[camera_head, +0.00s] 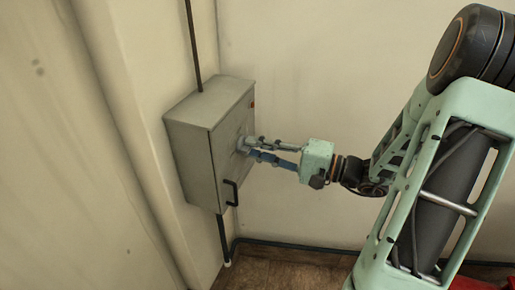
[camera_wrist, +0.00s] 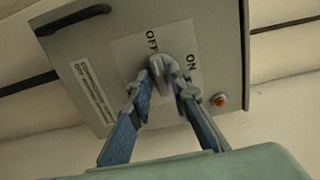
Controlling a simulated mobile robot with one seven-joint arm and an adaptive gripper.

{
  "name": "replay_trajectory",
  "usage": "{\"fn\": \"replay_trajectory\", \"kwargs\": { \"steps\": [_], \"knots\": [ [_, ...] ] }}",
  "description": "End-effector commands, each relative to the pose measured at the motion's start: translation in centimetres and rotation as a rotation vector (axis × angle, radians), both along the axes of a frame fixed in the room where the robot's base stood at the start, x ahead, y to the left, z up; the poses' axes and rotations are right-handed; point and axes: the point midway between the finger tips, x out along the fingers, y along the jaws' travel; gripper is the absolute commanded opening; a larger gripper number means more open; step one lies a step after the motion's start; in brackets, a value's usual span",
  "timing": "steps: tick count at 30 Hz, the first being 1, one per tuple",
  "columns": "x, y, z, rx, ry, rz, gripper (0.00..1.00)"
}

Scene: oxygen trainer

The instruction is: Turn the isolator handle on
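The isolator handle (camera_wrist: 165,65) is a grey knob on a pale label plate (camera_wrist: 183,44) on the front of a grey wall box (camera_head: 192,147). The plate reads OFF and ON; in the wrist view the handle's upper end lies near OFF, but its exact angle is hard to tell because the fingers cover part of it. My gripper (camera_wrist: 164,83) has its blue-and-grey fingers drawn in on both sides of the handle and appears shut on it. In the head view my gripper (camera_head: 245,147) reaches the box front from the right.
A black pull handle (camera_head: 231,193) is low on the box door. An orange-red lamp or button (camera_wrist: 220,100) sits beside the plate. A dark conduit (camera_head: 193,45) rises from the box; another pipe (camera_head: 290,244) runs along the wall's base.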

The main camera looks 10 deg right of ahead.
Motion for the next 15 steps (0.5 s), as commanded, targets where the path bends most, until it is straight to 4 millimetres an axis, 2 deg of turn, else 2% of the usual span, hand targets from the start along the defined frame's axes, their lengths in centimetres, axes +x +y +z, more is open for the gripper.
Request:
{"fn": "replay_trajectory", "kwargs": {
  "steps": [1, 4, 15],
  "knots": [
    [-0.01, -0.01, 0.00, 0.000, 0.000, 0.000, 0.10],
    [-0.01, -0.02, 0.00, 0.000, 0.000, 0.000, 0.00],
    [-0.01, -0.02, 0.09, 0.014, 0.019, 0.000, 0.00]
  ]
}}
